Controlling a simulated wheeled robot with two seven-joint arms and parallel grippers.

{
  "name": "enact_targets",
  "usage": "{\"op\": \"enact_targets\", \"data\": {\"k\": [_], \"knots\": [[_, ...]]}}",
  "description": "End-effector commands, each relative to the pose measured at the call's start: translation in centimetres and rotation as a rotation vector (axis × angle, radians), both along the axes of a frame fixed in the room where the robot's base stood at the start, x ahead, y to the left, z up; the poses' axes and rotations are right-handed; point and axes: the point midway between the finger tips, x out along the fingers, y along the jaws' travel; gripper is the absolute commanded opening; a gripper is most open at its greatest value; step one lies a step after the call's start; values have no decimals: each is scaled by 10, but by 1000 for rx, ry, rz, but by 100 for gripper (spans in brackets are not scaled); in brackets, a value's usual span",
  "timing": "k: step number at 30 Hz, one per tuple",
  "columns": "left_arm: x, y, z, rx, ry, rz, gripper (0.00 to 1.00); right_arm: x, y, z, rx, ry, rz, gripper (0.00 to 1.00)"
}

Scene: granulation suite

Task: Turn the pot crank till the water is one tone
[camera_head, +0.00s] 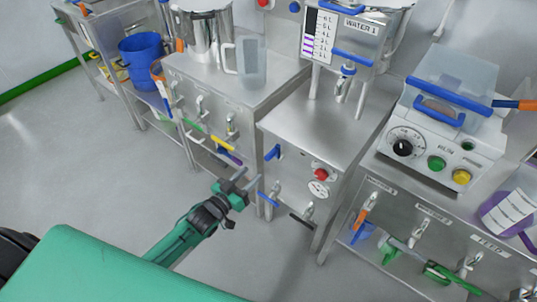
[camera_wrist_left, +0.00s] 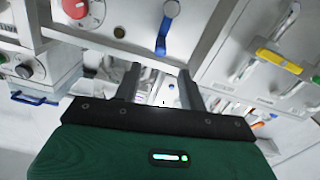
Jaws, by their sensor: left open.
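A steel pot (camera_head: 205,38) stands on the back-left steel cabinet, cut off by the top edge. A steel vessel marked WATER 1 (camera_head: 352,48) stands on the middle cabinet, with a level scale and a tap. I cannot tell which handle is the pot crank, and no water surface shows. My right gripper is not in view.
A clear jug (camera_head: 251,62) stands beside the pot. A blue bucket (camera_head: 140,58) is on the left bench. A control box (camera_head: 425,145) with knob and buttons stands on the right. Cabinet fronts carry protruding valves and a red knob (camera_head: 320,174). Floor on the left is clear.

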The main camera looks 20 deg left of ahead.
Motion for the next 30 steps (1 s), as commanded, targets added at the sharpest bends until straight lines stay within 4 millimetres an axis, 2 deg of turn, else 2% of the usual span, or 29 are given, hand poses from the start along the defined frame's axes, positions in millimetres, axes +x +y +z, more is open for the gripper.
{"op": "enact_targets", "data": {"k": [12, 18, 24, 30], "knots": [[71, -25, 0, 1, -1, 1, 42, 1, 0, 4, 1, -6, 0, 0], [97, -35, 0, 1, 0, 1, 42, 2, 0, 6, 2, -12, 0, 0], [109, -39, -1, 1, 1, 1, 42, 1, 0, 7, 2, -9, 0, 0], [111, -40, -1, 2, 2, 1, 42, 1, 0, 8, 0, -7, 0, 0]]}}
